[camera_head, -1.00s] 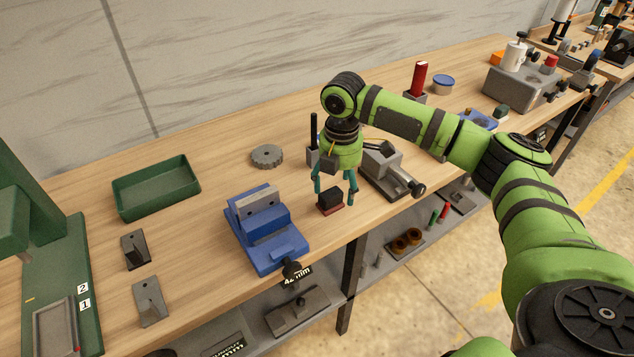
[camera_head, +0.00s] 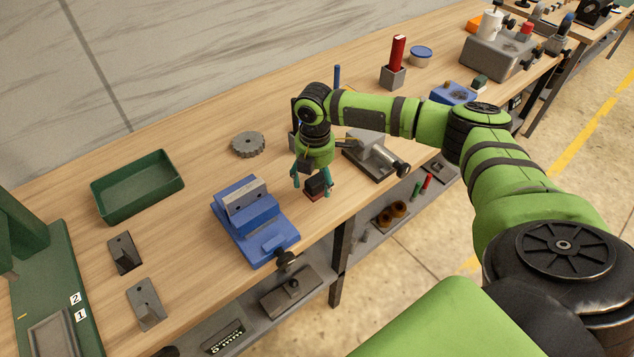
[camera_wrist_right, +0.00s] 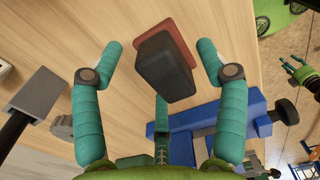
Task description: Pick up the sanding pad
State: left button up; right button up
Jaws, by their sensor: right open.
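The sanding pad (camera_head: 316,185) is a black block on a dark red base. It stands on the wooden workbench near the front edge, right of the blue vise. My right gripper (camera_head: 312,190) is above and around it, fingers pointing down. In the right wrist view the pad (camera_wrist_right: 165,68) shows between the spread teal fingers of the right gripper (camera_wrist_right: 160,48), with gaps on both sides. The right gripper is open and holds nothing. A small gripper at the right edge of that view, seemingly my left (camera_wrist_right: 297,75), is too small to read.
The blue vise (camera_head: 255,222) stands close left of the pad. A grey metal fixture (camera_head: 372,158) stands close right. A grey gear disc (camera_head: 248,144) and a green tray (camera_head: 138,187) lie farther back and left. The bench's front edge is near.

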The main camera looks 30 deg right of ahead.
aim_at(315, 176)
jog(key=c, duration=1.2)
jog(key=shift+c, duration=0.5)
jog(key=shift+r+b, duration=0.3)
jog(key=shift+r, duration=0.3)
notch_tip(315, 176, up, 3)
jog(key=shift+f+b, duration=0.1)
jog(key=shift+b, duration=0.5)
pick_arm(q)
jog(key=shift+f+b, duration=1.3)
jog(key=shift+f, duration=0.95)
pick_arm(e)
jog(key=s+d+r, duration=0.7)
jog(key=s, duration=0.2)
jog(key=shift+s, duration=0.2)
